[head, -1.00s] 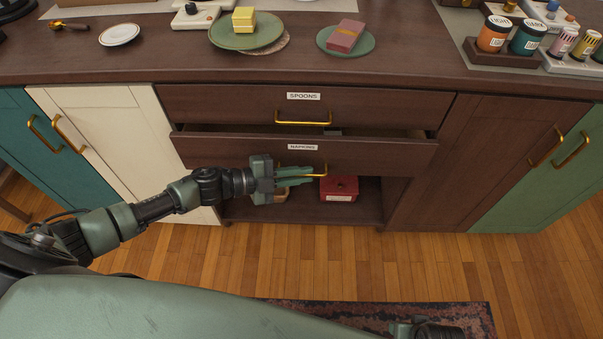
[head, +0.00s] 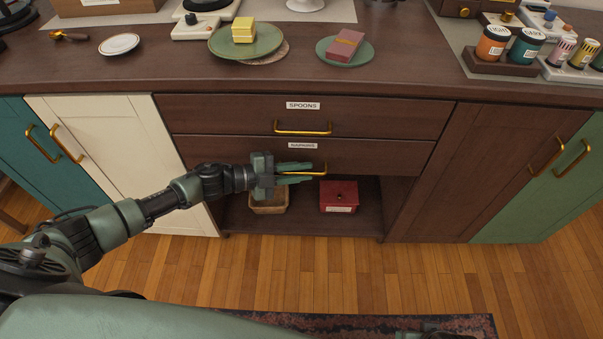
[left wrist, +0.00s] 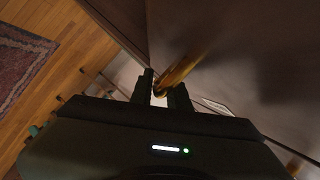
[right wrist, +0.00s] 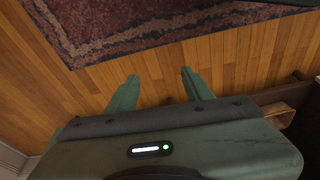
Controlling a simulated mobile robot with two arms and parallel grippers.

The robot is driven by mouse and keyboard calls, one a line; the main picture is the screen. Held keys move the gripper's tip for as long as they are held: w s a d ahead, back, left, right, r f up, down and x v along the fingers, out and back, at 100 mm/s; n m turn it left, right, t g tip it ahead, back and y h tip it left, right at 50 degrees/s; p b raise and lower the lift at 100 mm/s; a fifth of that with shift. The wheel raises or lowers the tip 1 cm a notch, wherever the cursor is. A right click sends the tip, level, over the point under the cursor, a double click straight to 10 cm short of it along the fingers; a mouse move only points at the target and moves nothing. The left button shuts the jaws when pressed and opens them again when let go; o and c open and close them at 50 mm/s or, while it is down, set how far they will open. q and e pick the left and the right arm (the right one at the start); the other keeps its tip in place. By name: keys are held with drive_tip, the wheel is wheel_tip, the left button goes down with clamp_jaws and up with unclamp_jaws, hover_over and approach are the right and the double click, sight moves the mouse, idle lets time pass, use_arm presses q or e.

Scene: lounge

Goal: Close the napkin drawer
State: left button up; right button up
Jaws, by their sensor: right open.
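The napkin drawer (head: 375,157), dark wood with a NAPKINS label, is the lower of two drawers in the cabinet. Its front looks flush with the spoons drawer (head: 385,117) above, with no gap showing. My left gripper (head: 305,177) is at the drawer's brass handle (head: 318,173). In the left wrist view its fingers (left wrist: 163,88) are close together around the handle bar (left wrist: 183,68). My right gripper (right wrist: 157,85) is open and empty over the wooden floor, away from the cabinet.
Below the drawer, an open shelf holds a red box (head: 339,197) and a wooden tray (head: 268,207). The countertop (head: 180,75) carries plates, a yellow block, a pink block and jars. A patterned rug (right wrist: 150,25) lies on the floor.

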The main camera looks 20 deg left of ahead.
use_arm(q)
drive_tip(key=shift+s+a, duration=0.15)
drive_tip(key=shift+a, duration=0.1)
drive_tip(key=v, duration=0.6)
drive_tip(key=shift+s+a+r+p, duration=0.15)
drive_tip(key=shift+p, duration=0.2)
drive_tip(key=shift+s+a+r, duration=0.1)
drive_tip(key=shift+s+a, duration=0.1)
drive_tip(key=shift+a, duration=0.1)
use_arm(e)
wheel_tip(320, 180, down, 2)
drive_tip(key=shift+a+f, duration=0.1)
drive_tip(key=shift+f, duration=0.15)
drive_tip(key=shift+s, duration=0.1)
